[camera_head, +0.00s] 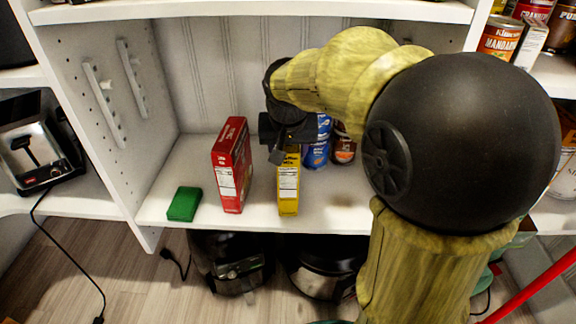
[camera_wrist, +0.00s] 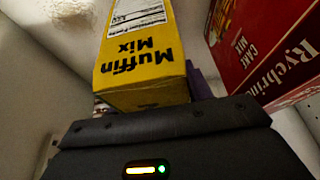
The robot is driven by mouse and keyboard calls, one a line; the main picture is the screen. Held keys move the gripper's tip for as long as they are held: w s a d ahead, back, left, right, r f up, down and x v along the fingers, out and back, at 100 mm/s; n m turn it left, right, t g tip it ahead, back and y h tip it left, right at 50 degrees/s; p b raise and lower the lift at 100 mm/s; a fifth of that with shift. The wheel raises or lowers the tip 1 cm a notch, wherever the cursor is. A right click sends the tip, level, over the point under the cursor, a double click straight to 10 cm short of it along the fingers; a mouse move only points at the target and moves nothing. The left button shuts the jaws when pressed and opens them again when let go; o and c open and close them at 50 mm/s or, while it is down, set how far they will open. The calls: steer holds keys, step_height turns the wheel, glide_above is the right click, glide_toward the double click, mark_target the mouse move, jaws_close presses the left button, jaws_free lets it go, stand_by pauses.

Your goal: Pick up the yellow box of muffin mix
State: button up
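The yellow muffin mix box (camera_head: 288,190) stands upright on the white middle shelf, right of a red box. My gripper (camera_head: 284,152) is at the top of the yellow box and hides its upper part in the head view. In the wrist view, the yellow box (camera_wrist: 143,60) appears upside down, its "Muffin Mix" lettering just beyond the dark gripper body (camera_wrist: 180,145). The fingers cannot be made out clearly, so I cannot tell whether they touch the box or how wide they are.
The red cake mix box (camera_head: 232,165) stands close on the left; it also shows in the wrist view (camera_wrist: 265,45). A green box (camera_head: 184,204) lies farther left. Blue cans (camera_head: 317,145) stand behind right. The upper shelf (camera_head: 250,9) overhangs; the left panel (camera_head: 100,90) bounds the bay.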

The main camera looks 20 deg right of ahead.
jaws_close()
steer(key=shift+r, duration=0.15)
